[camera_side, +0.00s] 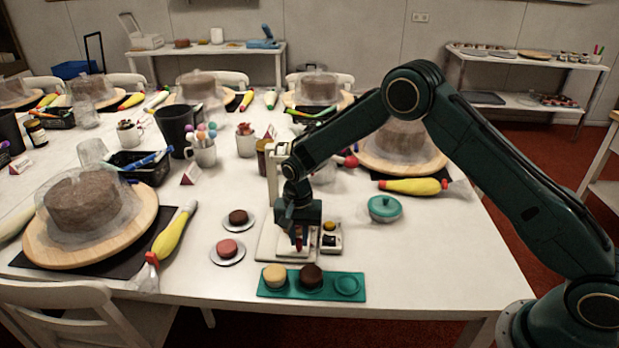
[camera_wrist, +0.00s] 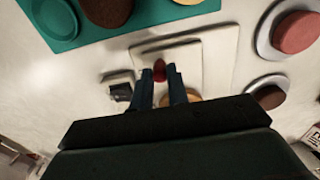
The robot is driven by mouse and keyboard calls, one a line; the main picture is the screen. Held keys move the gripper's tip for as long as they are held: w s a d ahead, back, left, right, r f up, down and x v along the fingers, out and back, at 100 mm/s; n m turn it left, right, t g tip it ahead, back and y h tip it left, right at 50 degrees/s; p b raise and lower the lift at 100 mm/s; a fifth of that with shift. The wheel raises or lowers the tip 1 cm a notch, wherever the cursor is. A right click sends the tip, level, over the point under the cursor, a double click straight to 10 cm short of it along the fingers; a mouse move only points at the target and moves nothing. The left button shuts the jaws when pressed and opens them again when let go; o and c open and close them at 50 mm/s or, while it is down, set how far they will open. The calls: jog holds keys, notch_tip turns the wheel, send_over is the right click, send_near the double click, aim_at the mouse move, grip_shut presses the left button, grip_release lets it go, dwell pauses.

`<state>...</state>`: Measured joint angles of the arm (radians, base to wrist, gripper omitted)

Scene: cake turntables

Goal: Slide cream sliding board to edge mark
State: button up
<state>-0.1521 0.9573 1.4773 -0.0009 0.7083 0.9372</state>
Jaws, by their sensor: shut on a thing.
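The cream sliding board (camera_side: 268,246) lies flat on the white table, part of a cream device with an upright post (camera_side: 274,185) behind it. In the wrist view the board (camera_wrist: 193,55) is a pale panel running up towards the teal tray. My gripper (camera_side: 299,241) points down over it, its fingers shut on a small red knob (camera_wrist: 159,70) that shows between the fingertips. My gripper and arm hide part of the board and post. I cannot make out an edge mark clearly in either view.
A teal tray (camera_side: 314,294) holding a yellow and a dark round cake lies in front. Plates with a pink cake (camera_side: 228,249) and a dark cake (camera_side: 238,217) stand left. The table's right front is clear.

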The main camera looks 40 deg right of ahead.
jog(key=shift+w+d, duration=3.1)
jog(key=shift+w, duration=0.1)
jog(key=o, duration=0.8)
jog(key=shift+r, duration=0.1)
jog(key=shift+s+r, duration=0.1)
jog(key=shift+r, duration=3.3)
jog(key=shift+r, duration=0.1)
